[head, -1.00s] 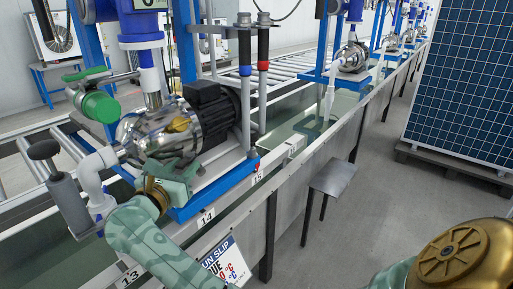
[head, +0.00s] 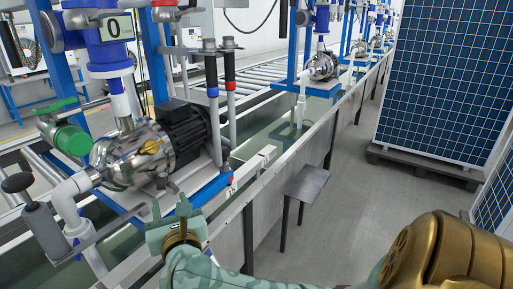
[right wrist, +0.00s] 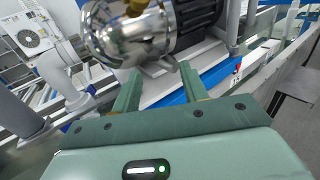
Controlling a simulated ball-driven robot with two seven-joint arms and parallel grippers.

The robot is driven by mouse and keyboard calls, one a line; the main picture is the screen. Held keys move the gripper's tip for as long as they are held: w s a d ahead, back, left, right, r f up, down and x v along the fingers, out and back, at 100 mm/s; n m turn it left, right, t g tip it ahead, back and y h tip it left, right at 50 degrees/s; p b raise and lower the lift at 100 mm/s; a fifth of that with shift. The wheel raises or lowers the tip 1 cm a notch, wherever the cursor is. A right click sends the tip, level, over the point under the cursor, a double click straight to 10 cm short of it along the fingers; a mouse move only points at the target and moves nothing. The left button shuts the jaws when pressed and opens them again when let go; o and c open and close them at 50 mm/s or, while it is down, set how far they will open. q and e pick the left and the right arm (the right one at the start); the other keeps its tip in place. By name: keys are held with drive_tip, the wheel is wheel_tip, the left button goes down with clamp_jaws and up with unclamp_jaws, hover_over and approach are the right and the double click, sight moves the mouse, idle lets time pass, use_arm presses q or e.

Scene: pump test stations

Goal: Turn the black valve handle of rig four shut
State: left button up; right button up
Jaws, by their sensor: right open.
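I cannot tell whether this is the valve handle of rig four, and I can read no rig number. My right gripper (head: 170,212) is open and empty, to the right of the knob and apart from it, in front of the pump. In the right wrist view its two fingers (right wrist: 158,88) point at the pump base with nothing between them. My left gripper is not in view.
The steel pump (head: 130,157) with black motor (head: 183,130) stands close beyond my gripper; it also shows in the right wrist view (right wrist: 130,35). A grey stool (head: 307,183) stands right of the bench, with open floor beyond.

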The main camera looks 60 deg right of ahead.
drive_tip(key=p+v, duration=0.2)
drive_tip(key=v, duration=0.7)
drive_tip(key=w+a+f+n+t+y+p, duration=0.25)
drive_tip(key=n+y, duration=0.25)
drive_tip(key=n, duration=1.1)
drive_tip(key=w+a+f+n+t+y+p, duration=0.1)
drive_tip(key=a+f+n+t+y+p, duration=0.35)
drive_tip(key=n, duration=1.05)
drive_tip(key=s+d+f+n+g+y+p, duration=0.3)
drive_tip(key=s+d+f+n+g, duration=0.2)
drive_tip(key=d+f+n+g, duration=0.45)
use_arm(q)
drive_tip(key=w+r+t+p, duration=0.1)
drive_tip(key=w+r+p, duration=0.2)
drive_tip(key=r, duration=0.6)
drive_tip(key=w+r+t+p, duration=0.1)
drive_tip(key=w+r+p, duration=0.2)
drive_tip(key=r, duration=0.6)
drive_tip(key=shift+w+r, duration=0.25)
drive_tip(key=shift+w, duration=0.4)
use_arm(e)
drive_tip(key=s+d+f+n+h, duration=0.1)
drive_tip(key=s+d+n, duration=0.4)
drive_tip(key=s+d, duration=0.2)
drive_tip(key=shift+s+d+f+g, duration=0.15)
drive_tip(key=shift+s+d+g, duration=0.25)
drive_tip(key=shift+d, duration=0.3)
drive_tip(key=shift+h, duration=0.25)
